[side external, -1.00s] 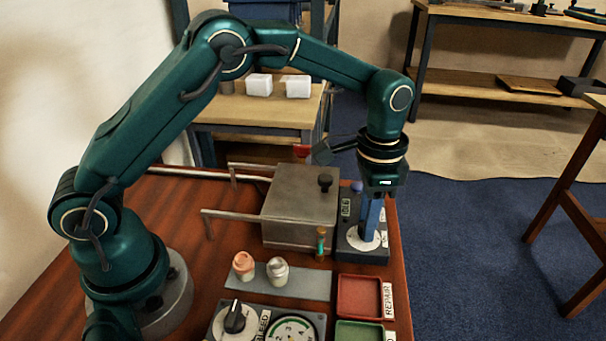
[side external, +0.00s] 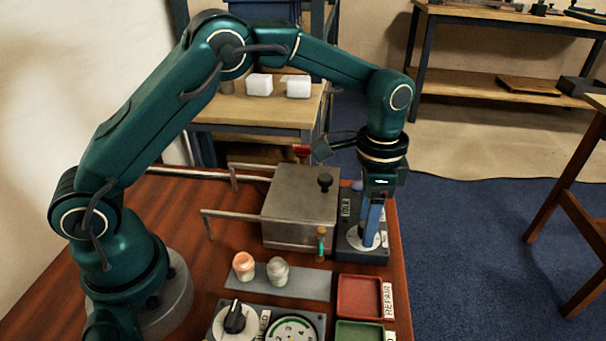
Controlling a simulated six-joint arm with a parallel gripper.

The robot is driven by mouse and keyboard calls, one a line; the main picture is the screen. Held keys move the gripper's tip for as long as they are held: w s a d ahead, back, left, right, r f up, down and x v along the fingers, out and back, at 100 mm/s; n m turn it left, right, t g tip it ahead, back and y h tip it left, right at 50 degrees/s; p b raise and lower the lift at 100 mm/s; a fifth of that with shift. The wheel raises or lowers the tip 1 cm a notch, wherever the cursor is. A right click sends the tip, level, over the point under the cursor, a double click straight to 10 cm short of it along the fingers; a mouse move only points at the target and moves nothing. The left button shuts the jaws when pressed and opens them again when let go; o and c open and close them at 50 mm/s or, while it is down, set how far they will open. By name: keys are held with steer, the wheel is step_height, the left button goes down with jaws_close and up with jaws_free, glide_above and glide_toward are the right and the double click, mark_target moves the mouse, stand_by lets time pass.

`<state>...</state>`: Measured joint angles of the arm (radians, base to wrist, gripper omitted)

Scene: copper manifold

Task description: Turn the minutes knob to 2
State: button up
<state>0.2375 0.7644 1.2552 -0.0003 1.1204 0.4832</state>
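The minutes knob's white dial (side external: 358,239) sits on a dark control box (side external: 373,256) at the right edge of the table. My gripper (side external: 371,240) points straight down over the dial, with its blue fingers reaching the dial's middle. The fingers hide the knob itself, so its pointer and the number it stands at cannot be read. Whether the fingers are closed on the knob cannot be made out. A small display (side external: 346,207) on the box is too small to read.
A metal box with a black knob (side external: 300,200) stands close left of my gripper. A small brass-and-green fitting (side external: 320,243) is in front of it. Red (side external: 359,296) and green (side external: 359,331) trays, two small jars (side external: 244,266) and a black-knob panel (side external: 235,318) lie nearer the camera.

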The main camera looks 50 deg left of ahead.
mark_target(364, 221)
steer(key=shift+r, duration=2.55)
steer(key=shift+a+r, duration=0.1)
steer(key=s+a+r+n+t, duration=0.4)
steer(key=s+r, duration=0.3)
steer(key=r, duration=0.5)
steer(key=s+a+f+n, duration=0.2)
steer(key=s+f, duration=0.1)
steer(key=s, duration=0.2)
steer(key=s+a+f+n+t, duration=0.1)
steer(key=s+a+f+n, duration=0.1)
steer(key=s, duration=0.4)
steer(key=shift+f+t, duration=0.3)
steer(key=shift+f, duration=0.3)
